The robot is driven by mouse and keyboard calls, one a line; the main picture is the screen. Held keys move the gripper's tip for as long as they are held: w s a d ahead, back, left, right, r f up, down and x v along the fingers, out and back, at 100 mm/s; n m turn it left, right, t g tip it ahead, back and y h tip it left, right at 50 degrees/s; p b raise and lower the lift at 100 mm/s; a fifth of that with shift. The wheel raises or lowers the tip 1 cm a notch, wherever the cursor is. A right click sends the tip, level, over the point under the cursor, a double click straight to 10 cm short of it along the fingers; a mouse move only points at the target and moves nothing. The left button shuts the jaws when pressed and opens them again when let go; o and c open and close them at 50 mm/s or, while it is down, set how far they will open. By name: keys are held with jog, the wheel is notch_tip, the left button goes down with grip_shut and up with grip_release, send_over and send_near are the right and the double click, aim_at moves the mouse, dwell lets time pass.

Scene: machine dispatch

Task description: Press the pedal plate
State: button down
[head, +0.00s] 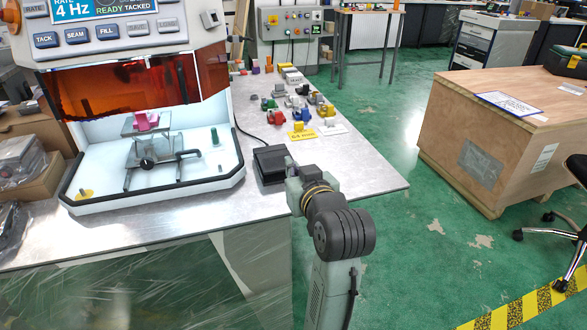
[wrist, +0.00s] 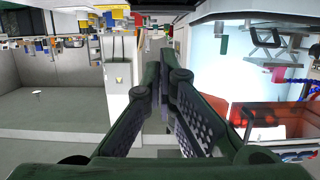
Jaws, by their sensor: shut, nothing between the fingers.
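The pedal (head: 270,165) is a dark, box-like unit on the metal table, just right of the machine's white tray, with a black cable running up from it. My gripper (head: 289,163) is at the pedal's right edge in the head view, partly hidden by my own wrist. I cannot tell whether it touches the pedal. In the wrist view my gripper (wrist: 166,66) has its two dark green fingers drawn together at the tips, with nothing between them. I cannot make out the pedal in the wrist view, where the scene looks upside down.
The machine (head: 115,45) with an orange window stands left of the pedal, its tray (head: 90,183) holding a fixture with a pink part. Several small coloured parts and a yellow card (head: 302,135) lie behind the pedal. The table's right front (head: 370,185) is bare. A wooden crate (head: 465,140) stands right.

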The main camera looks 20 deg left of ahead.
jog(key=shift+g+h, duration=0.4)
jog(key=shift+g, duration=0.2)
jog(key=r+p, duration=0.1)
jog(key=w+r+p, duration=0.1)
jog(key=p, duration=0.1)
jog(key=a+r+p, duration=0.1)
jog(key=p, duration=0.1)
jog(key=shift+w+r, duration=0.15)
jog(key=shift+r, duration=0.2)
jog(key=shift+w, duration=0.1)
jog(key=p, duration=0.3)
send_over(282, 168)
jog(key=f, duration=0.3)
jog(key=shift+w+a+f, duration=0.2)
jog(key=shift+w+a, duration=0.15)
jog(key=shift+a, duration=0.05)
jog(key=f, duration=0.2)
jog(key=shift+s+d+f, duration=0.25)
jog(key=shift+f, duration=0.75)
